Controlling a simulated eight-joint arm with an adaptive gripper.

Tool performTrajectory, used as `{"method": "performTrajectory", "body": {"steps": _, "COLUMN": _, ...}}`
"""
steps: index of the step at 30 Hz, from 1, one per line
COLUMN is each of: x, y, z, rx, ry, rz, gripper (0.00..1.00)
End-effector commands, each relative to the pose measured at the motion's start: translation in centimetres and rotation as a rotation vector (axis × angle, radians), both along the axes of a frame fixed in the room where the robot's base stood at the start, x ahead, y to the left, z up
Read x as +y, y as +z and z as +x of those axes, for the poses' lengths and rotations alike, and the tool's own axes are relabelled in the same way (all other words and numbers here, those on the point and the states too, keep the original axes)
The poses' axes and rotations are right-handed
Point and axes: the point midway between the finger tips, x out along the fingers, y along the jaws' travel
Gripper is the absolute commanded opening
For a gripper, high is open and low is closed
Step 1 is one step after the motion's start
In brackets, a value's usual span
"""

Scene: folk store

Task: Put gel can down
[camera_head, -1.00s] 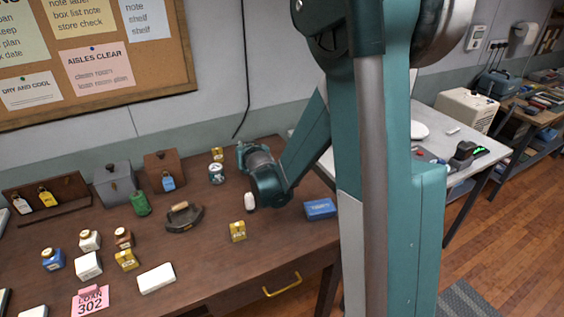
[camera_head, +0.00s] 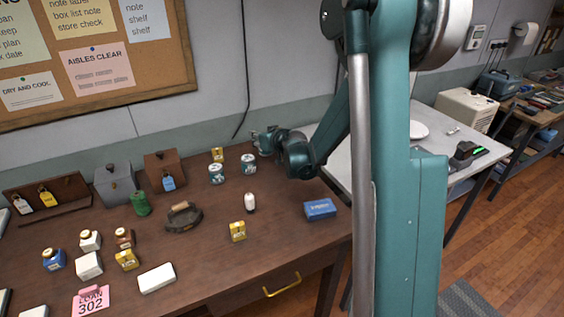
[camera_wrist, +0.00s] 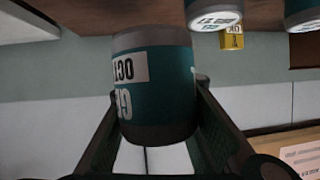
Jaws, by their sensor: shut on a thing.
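The gel can (camera_wrist: 153,88), teal with grey ends and a white label, fills the middle of the wrist view. It is between the two fingers of my gripper (camera_wrist: 157,115), which is shut on it. In the head view my gripper (camera_head: 262,142) is over the back right part of the brown table (camera_head: 215,245). The held can is hard to make out there. Two similar teal and white cans, a left one (camera_head: 216,173) and a right one (camera_head: 248,164), stand on the table just left of my gripper.
A small yellow box (camera_head: 217,154) stands behind the cans. A white bottle (camera_head: 250,202), another yellow box (camera_head: 238,231) and a blue box (camera_head: 320,209) stand in front. The table between the right can and the blue box looks clear.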

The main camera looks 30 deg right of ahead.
Motion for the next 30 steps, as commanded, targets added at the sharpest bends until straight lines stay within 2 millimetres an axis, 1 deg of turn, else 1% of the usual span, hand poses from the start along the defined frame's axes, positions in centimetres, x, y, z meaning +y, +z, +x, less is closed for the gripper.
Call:
{"method": "performTrajectory", "body": {"steps": 1, "x": -1.2, "y": 0.5, "z": 0.5, "rx": 0.001, "ry": 0.014, "rz": 0.005, "gripper": 0.0}}
{"method": "performTrajectory", "body": {"steps": 6, "x": -3.5, "y": 2.0, "z": 1.6, "rx": 0.005, "ry": 0.074, "rz": 0.011, "gripper": 0.0}}
{"method": "performTrajectory", "body": {"steps": 12, "x": -5.6, "y": 3.5, "z": 2.5, "rx": 0.008, "ry": 0.113, "rz": 0.018, "gripper": 0.0}}
{"method": "performTrajectory", "body": {"steps": 23, "x": -8.3, "y": 5.5, "z": 3.3, "rx": 0.012, "ry": 0.151, "rz": 0.026, "gripper": 0.0}}
{"method": "performTrajectory", "body": {"steps": 30, "x": -8.2, "y": 3.5, "z": 3.3, "rx": 0.013, "ry": 0.152, "rz": 0.027, "gripper": 0.0}}
